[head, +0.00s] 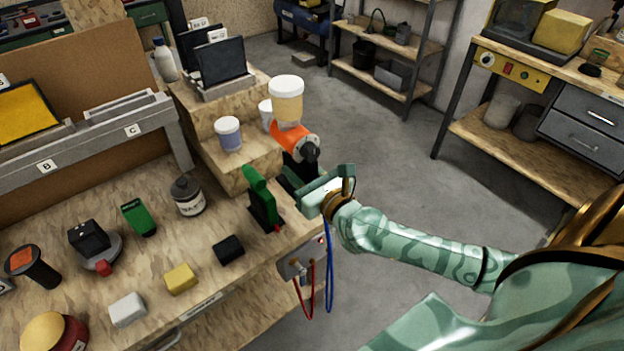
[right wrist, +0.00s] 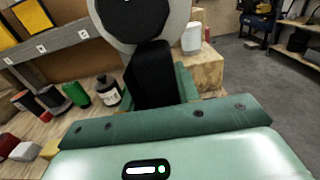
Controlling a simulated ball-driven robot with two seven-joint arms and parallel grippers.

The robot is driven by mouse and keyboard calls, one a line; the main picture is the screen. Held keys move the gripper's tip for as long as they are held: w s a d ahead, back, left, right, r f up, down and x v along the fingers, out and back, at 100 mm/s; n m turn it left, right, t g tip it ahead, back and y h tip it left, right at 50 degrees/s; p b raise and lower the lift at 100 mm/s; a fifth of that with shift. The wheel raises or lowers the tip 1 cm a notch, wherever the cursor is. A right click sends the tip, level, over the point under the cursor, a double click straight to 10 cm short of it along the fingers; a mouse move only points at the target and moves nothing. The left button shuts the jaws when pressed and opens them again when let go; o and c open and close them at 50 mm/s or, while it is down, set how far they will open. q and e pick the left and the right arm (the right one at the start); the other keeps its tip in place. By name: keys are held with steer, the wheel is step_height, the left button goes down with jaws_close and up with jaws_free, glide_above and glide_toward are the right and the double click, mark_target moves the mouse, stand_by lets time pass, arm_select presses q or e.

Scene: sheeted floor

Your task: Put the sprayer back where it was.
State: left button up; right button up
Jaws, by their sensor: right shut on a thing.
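The sprayer has an orange body (head: 297,139), a cream-coloured cup with a white lid on top, and a black handle. My right gripper (head: 294,175) is shut on the black handle and holds the sprayer upright by the bench's right end. In the right wrist view the sprayer (right wrist: 153,75) shows from close up, its handle in front of a green finger. A green stand-like piece (head: 262,199) stands on the bench edge, just left of my right gripper. I cannot tell whether the sprayer touches anything below. My left gripper is not in view.
A wooden step block (head: 238,170) carries a white-lidded jar (head: 228,133) and a cup beside the sprayer. Floor to the right is clear.

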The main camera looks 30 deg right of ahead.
steer(key=w+d+f+b, duration=0.2)
steer(key=f+b, duration=0.1)
steer(key=w+d+f+b, duration=0.2)
steer(key=f, duration=0.2)
steer(key=w+d+f+b, duration=0.2)
steer(key=f+b, duration=0.1)
steer(key=f, duration=0.1)
steer(key=shift+w+d+b, duration=0.2)
steer(key=shift+b, duration=0.15)
steer(key=shift+r, duration=0.2)
steer(key=shift+f, duration=0.2)
steer(key=o, duration=0.7)
steer(key=shift+s, duration=0.1)
steer(key=shift+c, duration=0.2)
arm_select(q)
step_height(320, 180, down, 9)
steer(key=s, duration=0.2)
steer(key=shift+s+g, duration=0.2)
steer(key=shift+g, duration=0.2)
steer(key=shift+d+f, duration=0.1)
